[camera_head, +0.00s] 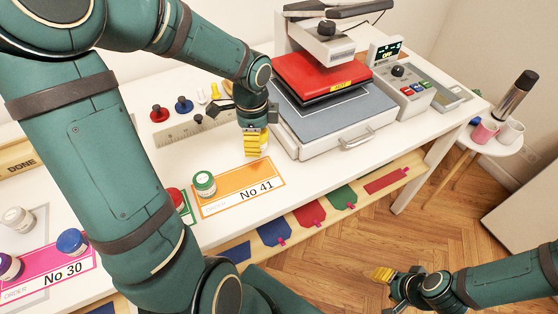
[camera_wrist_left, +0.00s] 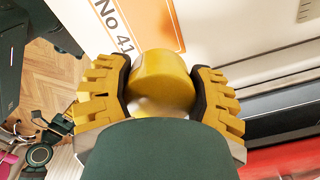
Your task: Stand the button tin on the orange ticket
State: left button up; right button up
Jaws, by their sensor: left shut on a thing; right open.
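The orange ticket (camera_head: 236,180), marked No 41, lies flat on the white table; part of it also shows in the left wrist view (camera_wrist_left: 148,18). A green-and-white spool or jar (camera_head: 204,184) stands on its left end. My left gripper (camera_head: 253,146) is at the ticket's far right corner. It is shut on a yellow round thing with a smooth flat top (camera_wrist_left: 163,78), which looks like the button tin. In the head view the fingers mostly hide it. Whether its base touches the table cannot be told. My right gripper (camera_head: 384,276) is open and empty, over the floor.
A heat press (camera_head: 335,112) stands right of the left gripper. A ruler (camera_head: 188,131) and red and blue knobbed things (camera_head: 159,113) lie behind it. A pink ticket (camera_head: 45,274), marked No 30, holds several small containers at left. Coloured tags hang along the front edge.

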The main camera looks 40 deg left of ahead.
pick_arm(q)
jog(key=shift+w+d, duration=0.1)
jog(key=shift+d, duration=0.15)
jog(key=shift+d+f, duration=0.1)
jog(key=shift+f, duration=0.15)
jog(key=b, duration=0.2)
send_over(261, 169)
notch_tip(261, 169, down, 6)
jog(key=shift+r, duration=0.25)
jog(key=shift+f+b, duration=0.6)
jog(key=shift+f, duration=1.4)
pick_arm(e)
jog(key=shift+w+d+f, duration=0.1)
jog(key=shift+w+f, duration=0.1)
jog(key=shift+f, duration=0.6)
jog(key=shift+w+d+f, duration=0.1)
jog(key=shift+w+f, duration=0.05)
jog(key=shift+f, duration=0.6)
pick_arm(q)
jog(key=o, duration=1.3)
jog(key=shift+f, duration=0.15)
pick_arm(e)
jog(key=shift+f, duration=0.1)
